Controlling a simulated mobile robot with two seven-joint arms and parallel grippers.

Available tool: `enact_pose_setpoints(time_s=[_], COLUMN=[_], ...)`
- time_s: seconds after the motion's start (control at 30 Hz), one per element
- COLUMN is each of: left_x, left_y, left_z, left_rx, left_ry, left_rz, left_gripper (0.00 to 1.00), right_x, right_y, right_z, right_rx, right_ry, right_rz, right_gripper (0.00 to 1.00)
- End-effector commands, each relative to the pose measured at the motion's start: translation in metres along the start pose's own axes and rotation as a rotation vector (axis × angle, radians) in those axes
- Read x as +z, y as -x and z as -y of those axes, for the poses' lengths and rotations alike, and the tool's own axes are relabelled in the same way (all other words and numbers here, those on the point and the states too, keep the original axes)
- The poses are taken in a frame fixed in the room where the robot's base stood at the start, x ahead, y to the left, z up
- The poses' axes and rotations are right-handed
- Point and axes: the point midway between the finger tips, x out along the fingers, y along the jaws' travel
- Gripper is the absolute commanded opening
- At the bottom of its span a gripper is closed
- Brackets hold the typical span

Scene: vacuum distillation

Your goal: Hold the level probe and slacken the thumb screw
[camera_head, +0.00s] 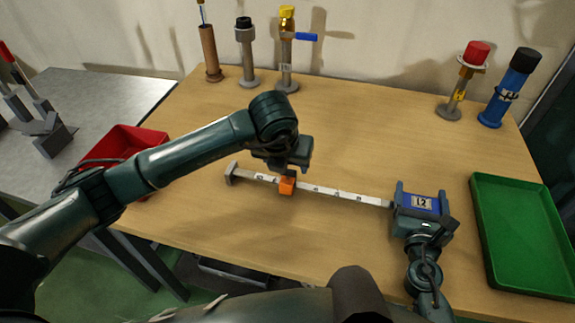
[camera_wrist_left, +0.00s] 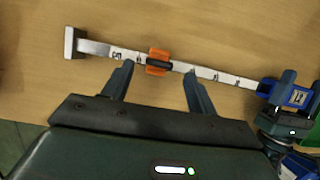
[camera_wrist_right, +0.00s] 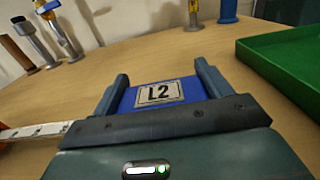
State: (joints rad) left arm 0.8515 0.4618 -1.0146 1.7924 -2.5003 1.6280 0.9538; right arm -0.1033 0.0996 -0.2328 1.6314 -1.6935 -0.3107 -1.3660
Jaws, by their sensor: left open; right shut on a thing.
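The level probe (camera_head: 330,192) is a long white marked strip with a grey end block at its left and a blue head labelled L2 (camera_head: 421,203) at its right. An orange slider (camera_head: 287,186) with a dark thumb screw (camera_wrist_left: 159,65) sits on the strip. My right gripper (camera_wrist_right: 160,86) is shut on the blue head, a finger on either side of the label. My left gripper (camera_wrist_left: 158,82) is open, its fingertips on either side of the slider and just short of the strip in its wrist view. In the head view the left gripper (camera_head: 291,168) hangs over the slider and partly hides the screw.
A green tray (camera_head: 490,232) lies right of the probe. A red bin (camera_head: 115,139) is at the left. Several upright instruments stand along the back, including a blue cylinder (camera_head: 509,90) and a yellow-capped one (camera_head: 287,50). The table between them and the probe is clear.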

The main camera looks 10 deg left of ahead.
Motion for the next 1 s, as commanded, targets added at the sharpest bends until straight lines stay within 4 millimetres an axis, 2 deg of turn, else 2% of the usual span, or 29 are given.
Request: enact_pose_setpoints(time_s=[0.03,0.2,0.4,0.57,0.9,0.93,1.0], left_x=[0.002,0.001,0.001,0.0,0.0,0.0,0.0], left_y=[0.013,0.05,0.079,0.088,0.088,0.088,0.088], left_z=[0.0,0.0,0.0,0.0,0.0,0.0,0.0], left_rx=[-0.002,-0.001,-0.001,0.0,0.0,0.0,0.0], left_ry=[-0.001,-0.002,0.0,0.001,0.001,0.001,0.001], left_rz=[0.006,0.005,0.004,0.001,0.001,0.001,0.001], left_gripper=[0.58,0.58,0.58,0.58,0.58,0.58,0.58], right_x=[0.0,0.0,0.0,0.0,0.0,0.0,0.0], right_y=[0.0,0.0,0.0,0.0,0.0,0.0,0.0], right_z=[0.0,0.0,0.0,0.0,0.0,0.0,0.0], right_rx=[-0.001,0.0,0.0,0.0,0.0,0.0,0.0], right_ry=[0.001,0.0,0.0,0.0,0.0,0.0,0.0], right_rz=[0.0,0.0,0.0,0.0,0.0,0.0,0.0], right_gripper=[0.32,0.32,0.32,0.32,0.32,0.78,0.84])
